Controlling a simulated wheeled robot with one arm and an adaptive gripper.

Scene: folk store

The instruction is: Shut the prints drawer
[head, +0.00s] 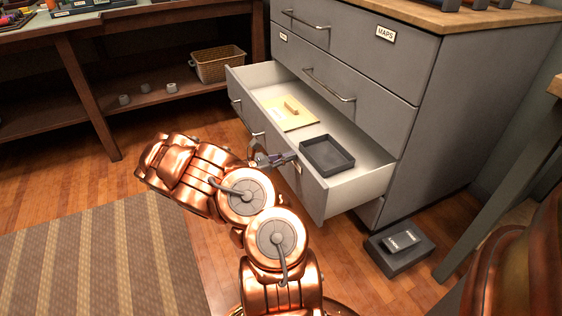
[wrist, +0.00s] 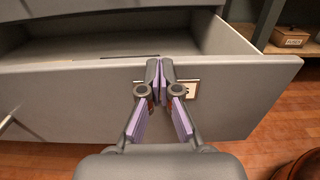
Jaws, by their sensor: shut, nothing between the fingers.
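The prints drawer (head: 372,182) is the pulled-out drawer of the grey cabinet, standing well open. Inside it lie a dark tray (head: 327,156) and a cream folder or board (head: 291,113) with a small tan piece on it. My gripper (head: 273,160) is shut and empty at the front panel of this drawer. In the wrist view, my gripper (wrist: 162,75) covers part of a label (wrist: 192,88) on the drawer front (wrist: 235,95), so I read only its last letter, an S. I cannot tell whether the fingertips touch the panel.
The cabinet's upper drawers are shut; one bears a MAPS label (head: 386,34). A dark box (head: 401,250) lies on the floor by the cabinet's right front. A wooden bench with a wicker basket (head: 217,64) stands left. Floor and a striped rug (head: 100,260) are clear at left.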

